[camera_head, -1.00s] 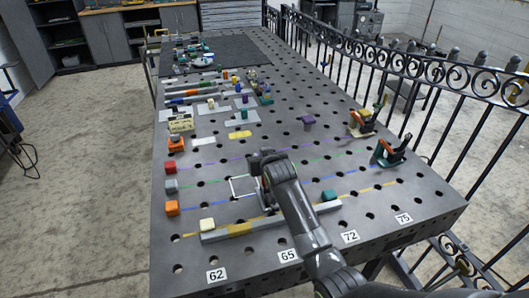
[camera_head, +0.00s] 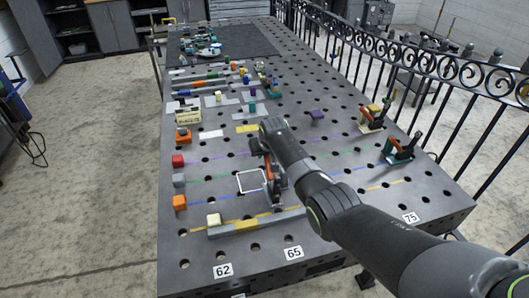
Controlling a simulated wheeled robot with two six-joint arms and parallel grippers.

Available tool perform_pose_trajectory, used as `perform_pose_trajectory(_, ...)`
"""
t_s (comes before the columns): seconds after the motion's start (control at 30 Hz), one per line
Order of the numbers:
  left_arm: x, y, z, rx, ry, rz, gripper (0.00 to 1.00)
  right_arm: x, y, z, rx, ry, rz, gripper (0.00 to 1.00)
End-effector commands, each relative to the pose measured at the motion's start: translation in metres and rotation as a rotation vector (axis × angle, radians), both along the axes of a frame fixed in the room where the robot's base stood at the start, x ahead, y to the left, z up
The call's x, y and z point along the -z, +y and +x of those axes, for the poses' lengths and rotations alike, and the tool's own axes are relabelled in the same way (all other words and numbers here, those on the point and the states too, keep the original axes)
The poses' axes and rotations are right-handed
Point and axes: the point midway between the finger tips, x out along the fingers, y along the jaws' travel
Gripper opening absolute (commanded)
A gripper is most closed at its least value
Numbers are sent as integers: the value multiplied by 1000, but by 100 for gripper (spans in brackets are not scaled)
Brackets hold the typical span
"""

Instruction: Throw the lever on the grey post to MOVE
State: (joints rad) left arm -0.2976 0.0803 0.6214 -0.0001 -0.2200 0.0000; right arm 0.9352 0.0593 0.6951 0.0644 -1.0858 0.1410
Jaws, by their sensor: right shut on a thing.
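My right gripper (camera_head: 262,148) is over the middle of the perforated table, its arm coming in from the lower right. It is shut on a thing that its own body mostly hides. Just below it stands a small dark upright fixture with an orange-red part (camera_head: 268,168), beside a white square outline (camera_head: 249,181). This may be the lever and its post, but the arm covers much of it. I cannot make out a MOVE mark or which way a lever points. My left gripper is not in view.
A long grey bar (camera_head: 257,222) with a cream block (camera_head: 214,220) lies near the front. Red (camera_head: 178,161), grey (camera_head: 179,181) and orange (camera_head: 180,202) blocks line the left edge. Two clamp-like fixtures (camera_head: 371,117) (camera_head: 400,149) stand at the right, by a black railing (camera_head: 440,70).

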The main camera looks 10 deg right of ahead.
Motion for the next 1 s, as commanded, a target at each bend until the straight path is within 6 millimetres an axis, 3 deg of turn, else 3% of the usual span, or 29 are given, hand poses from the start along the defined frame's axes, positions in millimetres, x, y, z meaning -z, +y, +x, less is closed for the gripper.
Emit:
perform_pose_trajectory(0.47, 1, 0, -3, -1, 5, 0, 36, 2, 0, -1, 0, 15, -1, 0)
perform_pose_trajectory(0.5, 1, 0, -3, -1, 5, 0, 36, 2, 0, -1, 0, 15, -1, 20)
perform_pose_trajectory(0.63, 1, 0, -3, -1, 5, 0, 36, 2, 0, -1, 0, 15, -1, 37)
perform_pose_trajectory(1.0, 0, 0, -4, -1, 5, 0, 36, 0, 0, -2, 0, 13, 0, 38)
